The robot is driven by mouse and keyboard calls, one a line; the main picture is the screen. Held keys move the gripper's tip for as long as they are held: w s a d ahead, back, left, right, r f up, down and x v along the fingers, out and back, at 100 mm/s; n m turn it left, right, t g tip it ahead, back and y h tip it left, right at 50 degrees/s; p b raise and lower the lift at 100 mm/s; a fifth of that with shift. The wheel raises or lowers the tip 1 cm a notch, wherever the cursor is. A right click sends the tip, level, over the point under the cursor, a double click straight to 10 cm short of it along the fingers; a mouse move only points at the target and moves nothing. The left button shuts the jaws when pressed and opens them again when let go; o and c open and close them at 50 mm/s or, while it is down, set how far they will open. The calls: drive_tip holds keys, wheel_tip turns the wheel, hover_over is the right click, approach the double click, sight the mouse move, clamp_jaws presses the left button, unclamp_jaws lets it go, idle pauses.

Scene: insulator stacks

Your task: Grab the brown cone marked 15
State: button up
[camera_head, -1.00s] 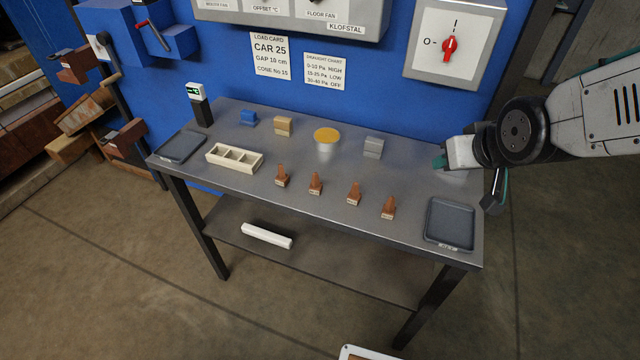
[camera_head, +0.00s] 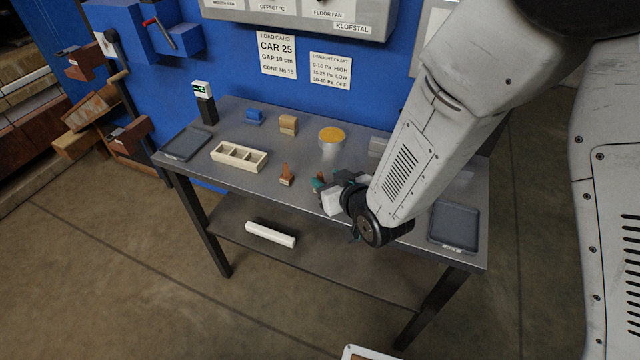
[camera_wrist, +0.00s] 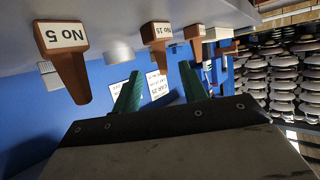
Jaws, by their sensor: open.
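In the wrist view, the brown cone marked No 15 (camera_wrist: 157,58) hangs point-down in the inverted picture, with its label toward me. My gripper (camera_wrist: 160,84) is open and empty, and its two green fingers lie either side of that cone's tip in the picture. The distance between them is hard to judge. A larger cone marked No 5 (camera_wrist: 70,70) is at left, and another brown cone (camera_wrist: 196,40) is just right of No 15, its label unclear. In the head view, my gripper (camera_head: 326,182) is low over the table's front, hiding some cones; the leftmost cone (camera_head: 287,175) is clear.
On the metal table (camera_head: 230,125) stand a pale compartment tray (camera_head: 239,157), a yellow-topped cup (camera_head: 332,137), a tan block (camera_head: 288,125) and a blue block (camera_head: 254,117). Dark trays (camera_head: 187,144) (camera_head: 454,226) lie at both ends. A white bar (camera_head: 270,234) is on the lower shelf.

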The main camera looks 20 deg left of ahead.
sight(322, 178)
drive_tip(key=x, duration=0.4)
drive_tip(key=shift+s+a+f, duration=0.15)
drive_tip(key=shift+s+f, duration=0.05)
drive_tip(key=shift+f, duration=0.05)
clamp_jaws()
drive_tip(key=shift+r, duration=0.1)
